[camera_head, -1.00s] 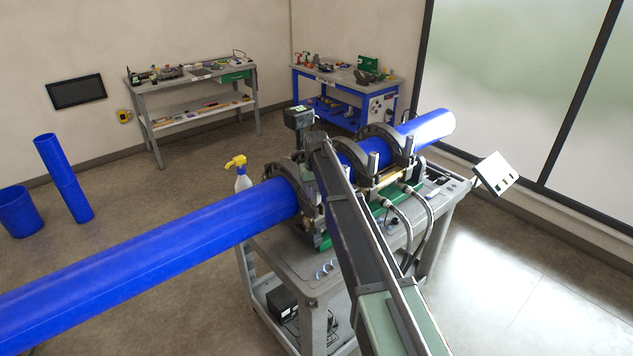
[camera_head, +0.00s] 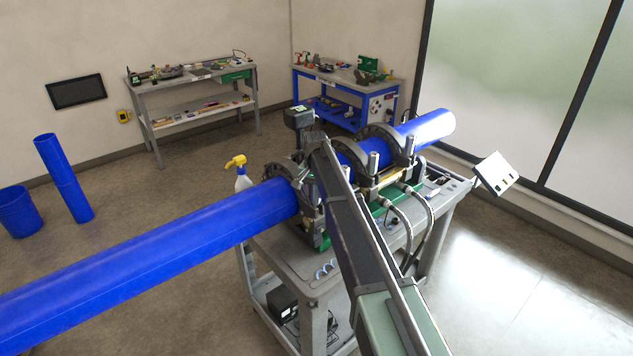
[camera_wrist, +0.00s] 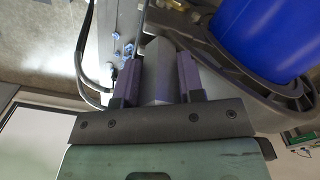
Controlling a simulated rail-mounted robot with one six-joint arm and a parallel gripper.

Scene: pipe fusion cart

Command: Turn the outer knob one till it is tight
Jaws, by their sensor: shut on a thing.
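The knob, a grey cylinder (camera_wrist: 158,72), stands beside the blue pipe (camera_wrist: 262,35) in the wrist view. My gripper (camera_wrist: 158,80) is shut on it, with one dark finger touching or very near each side. The knob's far end and its thread are hidden, so I cannot tell how tight it is. In the head view the blue pipe (camera_head: 150,250) lies in the clamp rings of the fusion machine (camera_head: 385,140) on the cart. My arm covers the held knob's area there. Other upright grey knobs (camera_head: 373,162) show on the clamps further right.
The grey cart (camera_head: 285,262) carries hoses (camera_head: 402,222) to the right of my arm. A spray bottle (camera_head: 239,172) stands behind the pipe. Two workbenches (camera_head: 190,72) (camera_head: 345,75) stand along the back walls. Open floor lies at the right.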

